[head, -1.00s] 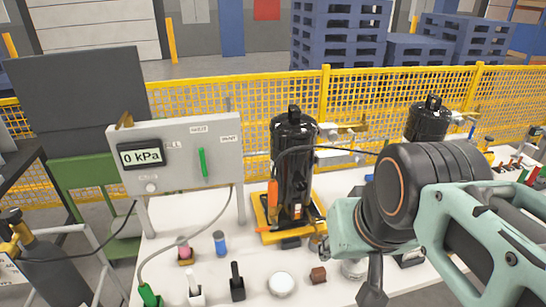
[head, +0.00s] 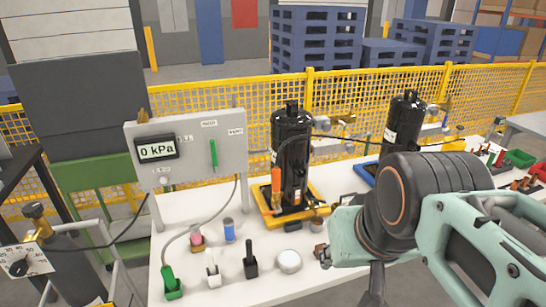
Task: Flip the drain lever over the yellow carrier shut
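The yellow carrier (head: 264,208) lies flat on the white bench and bears an upright black compressor (head: 291,150). An orange handle-like part (head: 276,186) stands upright at the compressor's left front, over the carrier. A small brass fitting (head: 315,208) shows at the carrier's right front; I cannot tell which of these parts is the drain lever.
A gauge panel (head: 190,163) reading 0 kPa, with a green lever (head: 213,153), stands left. Green (head: 172,284), white (head: 213,268) and black (head: 250,260) tools and a round white tin (head: 289,261) line the bench front. A second black compressor (head: 402,122) stands right; a yellow fence (head: 340,95) runs behind.

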